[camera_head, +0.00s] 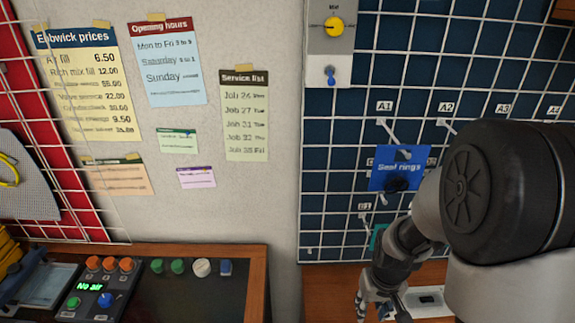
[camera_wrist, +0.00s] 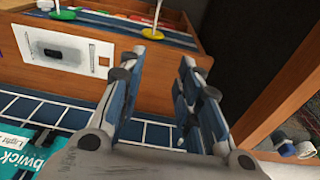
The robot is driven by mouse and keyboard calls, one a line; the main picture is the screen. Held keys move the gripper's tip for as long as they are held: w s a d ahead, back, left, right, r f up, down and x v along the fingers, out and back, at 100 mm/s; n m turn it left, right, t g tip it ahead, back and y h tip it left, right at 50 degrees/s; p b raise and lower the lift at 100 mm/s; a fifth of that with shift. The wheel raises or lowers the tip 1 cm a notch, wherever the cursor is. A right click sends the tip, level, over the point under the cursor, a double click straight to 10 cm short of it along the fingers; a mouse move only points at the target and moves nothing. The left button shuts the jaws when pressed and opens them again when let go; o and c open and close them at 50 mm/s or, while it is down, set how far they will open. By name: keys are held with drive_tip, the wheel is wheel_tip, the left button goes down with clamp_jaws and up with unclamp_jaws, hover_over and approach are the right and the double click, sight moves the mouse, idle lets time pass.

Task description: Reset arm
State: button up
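My arm reaches in from the right of the head view, in front of the blue grid wall. My gripper (camera_head: 374,308) points down at the lower edge of that view, its tips partly cut off. In the wrist view my gripper (camera_wrist: 163,75) shows two fingers set apart with a clear gap between them. Nothing is held in that gap. Beyond the fingers is a wooden box front (camera_wrist: 125,65) with a white plate (camera_wrist: 62,50) on it.
A blue "Seal rings" card (camera_head: 385,178) hangs on the grid wall beside my arm. A control panel (camera_head: 95,290) reading "No air" sits at lower left. A teal card (camera_wrist: 55,150) lies at lower left in the wrist view. A wooden edge (camera_wrist: 262,95) stands close on the right.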

drive_tip(key=s+a+r+t, duration=0.1)
drive_tip(key=s+a+r, duration=0.15)
drive_tip(key=r, duration=0.45)
drive_tip(key=s+a+r+t, duration=0.1)
drive_tip(key=s+r, duration=0.2)
drive_tip(key=r, duration=0.5)
drive_tip(key=s+a+r+t, duration=0.1)
drive_tip(key=s+a+r, duration=0.2)
drive_tip(key=s+r, duration=0.4)
drive_tip(key=s, duration=0.4)
drive_tip(key=shift+r, duration=0.4)
